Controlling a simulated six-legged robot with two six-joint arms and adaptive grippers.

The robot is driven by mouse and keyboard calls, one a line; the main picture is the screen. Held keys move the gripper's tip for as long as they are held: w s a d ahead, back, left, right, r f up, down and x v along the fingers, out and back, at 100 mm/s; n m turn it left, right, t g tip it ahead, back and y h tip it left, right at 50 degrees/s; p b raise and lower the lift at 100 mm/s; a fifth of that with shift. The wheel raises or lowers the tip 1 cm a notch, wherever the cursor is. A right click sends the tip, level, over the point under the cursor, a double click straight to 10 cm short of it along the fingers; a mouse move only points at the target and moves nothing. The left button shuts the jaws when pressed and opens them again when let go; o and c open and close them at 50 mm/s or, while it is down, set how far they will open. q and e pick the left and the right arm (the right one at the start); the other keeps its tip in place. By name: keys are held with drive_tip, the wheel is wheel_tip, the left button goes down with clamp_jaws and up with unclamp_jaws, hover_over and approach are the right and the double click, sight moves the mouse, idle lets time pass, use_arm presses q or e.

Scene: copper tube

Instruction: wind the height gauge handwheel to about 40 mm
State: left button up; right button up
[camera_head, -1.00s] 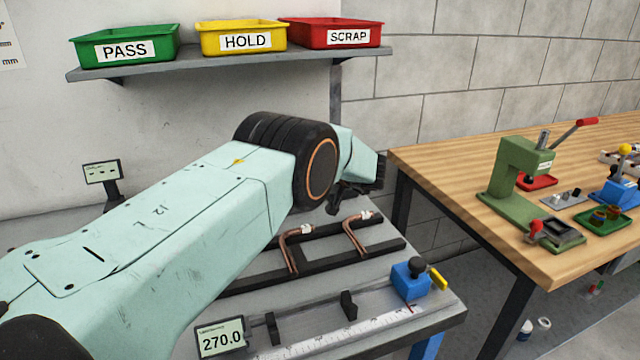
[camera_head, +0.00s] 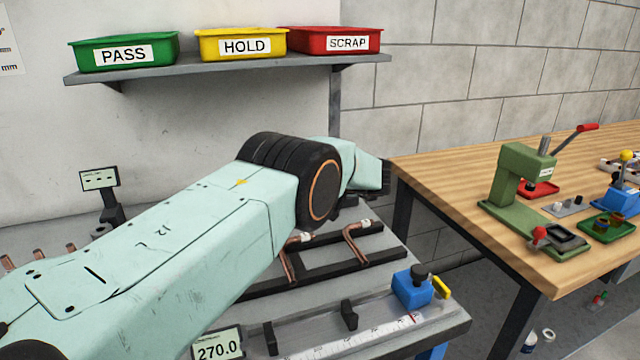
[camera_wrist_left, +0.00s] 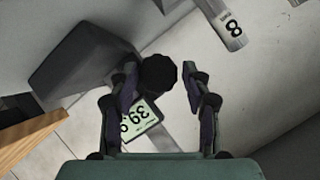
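A round black knob (camera_wrist_left: 158,73), which looks like the handwheel, sits between the two fingers of my left gripper (camera_wrist_left: 160,83) in the left wrist view. The fingers stand apart, with a gap between the knob and the right finger; the left finger is close to it, and I cannot tell if they touch. Beside the knob a small display (camera_wrist_left: 143,116) appears upside down and reads 39 with a last digit partly hidden. In the head view my left arm reaches in from the left, and its gripper is mostly hidden behind the wrist. My right gripper is out of view.
A bench (camera_head: 452,320) holds bent copper tubes (camera_head: 358,243) on black rails, a blue block (camera_head: 411,288) and a display (camera_head: 217,345) reading 270.0. A shelf (camera_head: 230,66) carries green, yellow and red bins. A wooden table (camera_head: 440,170) with a green press stands right.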

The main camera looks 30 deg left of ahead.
use_arm(q)
drive_tip(key=shift+o, duration=0.9)
drive_tip(key=shift+f, duration=0.15)
drive_tip(key=shift+s, duration=0.1)
drive_tip(key=v, duration=1.2)
drive_tip(key=shift+d, duration=0.1)
